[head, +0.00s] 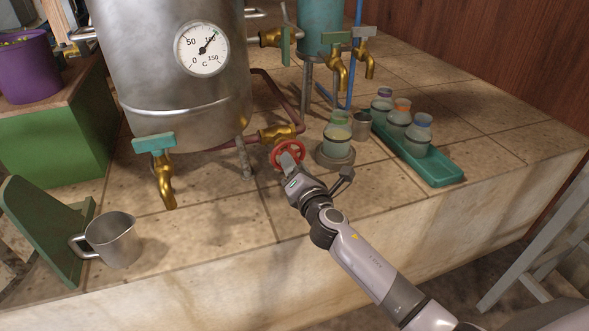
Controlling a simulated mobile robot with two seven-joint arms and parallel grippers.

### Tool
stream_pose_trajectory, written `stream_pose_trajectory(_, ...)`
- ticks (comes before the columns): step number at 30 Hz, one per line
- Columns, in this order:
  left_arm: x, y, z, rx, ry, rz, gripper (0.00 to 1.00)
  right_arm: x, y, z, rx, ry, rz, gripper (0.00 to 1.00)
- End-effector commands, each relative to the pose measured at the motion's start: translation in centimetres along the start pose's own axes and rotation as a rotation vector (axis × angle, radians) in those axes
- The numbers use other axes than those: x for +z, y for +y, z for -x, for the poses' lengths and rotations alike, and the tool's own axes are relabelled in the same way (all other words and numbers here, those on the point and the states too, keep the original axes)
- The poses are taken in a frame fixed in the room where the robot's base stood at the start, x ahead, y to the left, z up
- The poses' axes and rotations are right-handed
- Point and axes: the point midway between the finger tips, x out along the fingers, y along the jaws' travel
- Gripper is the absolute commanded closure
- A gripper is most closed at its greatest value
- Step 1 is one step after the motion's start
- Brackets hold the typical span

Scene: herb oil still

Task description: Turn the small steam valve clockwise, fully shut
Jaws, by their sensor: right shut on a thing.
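The small steam valve (276,133) is a brass body on a dark red pipe beside the steel still (170,75). Its red handwheel (301,147) faces the front of the tiled counter. My right gripper (288,162) is at the handwheel and shut on its rim. The fingers cover part of the wheel's lower side, so the exact contact is hidden. My left gripper is not in view.
A round stand with a jar (338,138) is close right of my right gripper. A green tray (440,168) of jars lies further right. A brass tap (163,180) and a metal jug (113,240) are at left. The counter's front middle is clear.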

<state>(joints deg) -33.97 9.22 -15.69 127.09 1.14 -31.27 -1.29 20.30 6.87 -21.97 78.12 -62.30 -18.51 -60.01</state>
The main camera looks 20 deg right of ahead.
Motion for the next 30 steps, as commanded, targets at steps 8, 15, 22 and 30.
stream_pose_trajectory(8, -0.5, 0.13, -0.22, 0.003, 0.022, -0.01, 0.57, -0.26, -0.19, 0.08, -0.003, 0.003, -0.23, 0.94)
stream_pose_trajectory(15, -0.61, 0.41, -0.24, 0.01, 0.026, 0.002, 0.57, -0.25, -0.15, 0.09, -0.003, 0.003, -0.362, 0.94)
stream_pose_trajectory(22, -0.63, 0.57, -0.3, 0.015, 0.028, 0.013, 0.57, -0.24, -0.12, 0.1, -0.003, 0.003, -0.424, 0.94)
stream_pose_trajectory(30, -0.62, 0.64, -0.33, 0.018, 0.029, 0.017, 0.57, -0.24, -0.1, 0.1, -0.003, 0.004, -0.439, 0.94)
